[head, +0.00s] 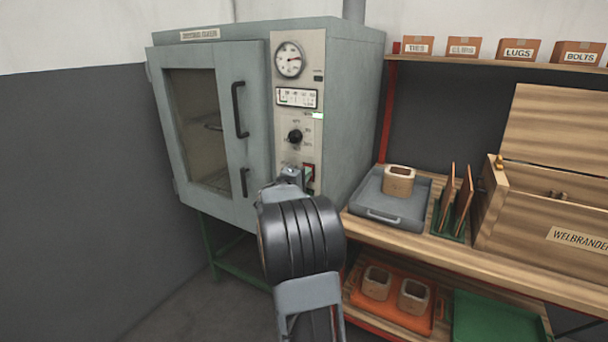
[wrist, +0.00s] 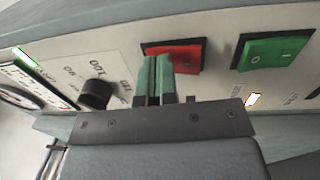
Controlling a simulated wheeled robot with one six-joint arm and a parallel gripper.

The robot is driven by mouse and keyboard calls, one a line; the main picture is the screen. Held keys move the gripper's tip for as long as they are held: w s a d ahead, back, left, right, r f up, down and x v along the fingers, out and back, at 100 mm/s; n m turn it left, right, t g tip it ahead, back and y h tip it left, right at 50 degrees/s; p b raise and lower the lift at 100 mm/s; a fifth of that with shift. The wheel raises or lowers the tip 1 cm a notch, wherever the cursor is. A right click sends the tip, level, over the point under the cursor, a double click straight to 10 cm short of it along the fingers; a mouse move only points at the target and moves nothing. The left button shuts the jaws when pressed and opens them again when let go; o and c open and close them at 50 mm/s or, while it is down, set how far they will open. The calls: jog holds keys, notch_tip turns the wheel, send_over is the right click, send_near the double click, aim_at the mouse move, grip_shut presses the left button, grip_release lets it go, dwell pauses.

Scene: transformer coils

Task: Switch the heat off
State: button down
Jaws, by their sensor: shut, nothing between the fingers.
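The grey oven (head: 240,110) stands at the left with its door closed. Its control panel (head: 312,85) carries a red rocker switch (wrist: 188,54) and a green rocker switch (wrist: 272,52), side by side in the wrist view. The red switch also shows low on the panel in the head view (head: 309,169). My gripper (wrist: 158,60) is shut and empty, with its greenish fingertips in front of the left part of the red switch. I cannot tell whether they touch it. In the head view my gripper (head: 289,172) is at the panel's lower end, and my arm hides part of the oven's base.
A black knob (head: 295,136) and a round gauge (head: 290,60) sit above the switches. A small lamp (wrist: 252,99) glows near the green switch. A bench with a grey tray (head: 375,211) and a wooden box (head: 540,205) stands right of the oven.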

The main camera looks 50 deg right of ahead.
jog(key=r+b+v, duration=0.1)
jog(key=r+v, duration=0.2)
jog(key=v, duration=1)
jog(key=shift+a+b, duration=0.4)
jog(key=shift+a, duration=0.05)
jog(key=shift+s+f, duration=0.1)
jog(key=s+a+f+m+g+y+p, duration=0.2)
jog(key=s+a+f+g+y+p, duration=0.25)
jog(key=s+a+f+y, duration=0.4)
jog(key=s+a+r+t+y+p, duration=0.1)
jog(key=s+a+r+y+p, duration=0.1)
jog(key=a+r+y+p, duration=0.3)
jog(key=s+a+r+t+y+p, duration=0.2)
jog(key=a+r+y+p, duration=0.3)
jog(key=a+p, duration=0.5)
jog(key=s+a+r, duration=0.1)
jog(key=a+r, duration=0.1)
jog(key=a, duration=0.1)
jog(key=shift+a+r+m+p, duration=0.3)
